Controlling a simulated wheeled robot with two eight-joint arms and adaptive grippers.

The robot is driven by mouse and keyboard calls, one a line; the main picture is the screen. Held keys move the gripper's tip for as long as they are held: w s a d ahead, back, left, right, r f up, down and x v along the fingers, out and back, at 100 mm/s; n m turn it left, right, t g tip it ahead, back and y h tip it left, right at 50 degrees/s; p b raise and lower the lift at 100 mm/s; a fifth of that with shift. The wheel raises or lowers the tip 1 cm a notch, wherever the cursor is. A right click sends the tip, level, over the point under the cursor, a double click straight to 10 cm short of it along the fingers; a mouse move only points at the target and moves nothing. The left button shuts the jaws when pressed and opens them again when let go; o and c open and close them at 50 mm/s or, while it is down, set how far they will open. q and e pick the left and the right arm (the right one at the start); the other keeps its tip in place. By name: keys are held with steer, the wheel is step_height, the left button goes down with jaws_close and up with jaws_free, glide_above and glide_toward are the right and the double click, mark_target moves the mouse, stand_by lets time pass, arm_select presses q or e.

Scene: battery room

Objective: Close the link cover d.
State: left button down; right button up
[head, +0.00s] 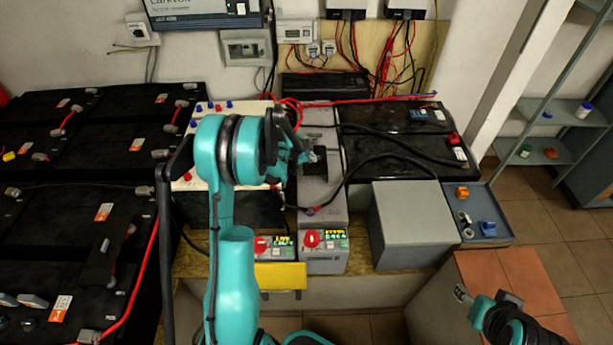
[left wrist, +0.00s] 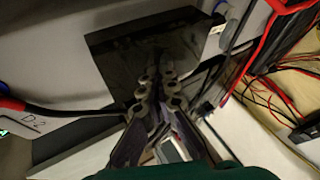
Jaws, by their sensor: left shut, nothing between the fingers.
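A dark, flat, glossy panel (left wrist: 112,52), which looks like link cover d, shows in the left wrist view behind my left fingers. A label reading "D-2" (left wrist: 34,124) is on the grey surface to its left. My left gripper (head: 312,156) is shut and empty, over the narrow grey unit (head: 320,195) in the middle of the bench. In the left wrist view its fingers (left wrist: 158,66) lie in front of the dark panel; I cannot tell whether they touch it. My right gripper (head: 464,294) is at the lower right, away from the bench units.
A grey box (head: 413,225) and a blue tray (head: 487,228) with small parts stand on the right. Black batteries (head: 75,240) fill the left. Red and black cables (head: 350,180) cross the bench around the left gripper.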

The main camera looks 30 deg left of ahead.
arm_select(q)
steer(key=w+a, duration=0.1)
steer(key=w, duration=0.2)
steer(key=w+a, duration=0.2)
steer(key=w, duration=0.1)
steer(key=w+a, duration=0.2)
steer(key=w, duration=0.1)
steer(key=shift+f, duration=0.15)
arm_select(e)
steer(key=shift+w+r, duration=0.15)
steer(key=shift+w, duration=0.1)
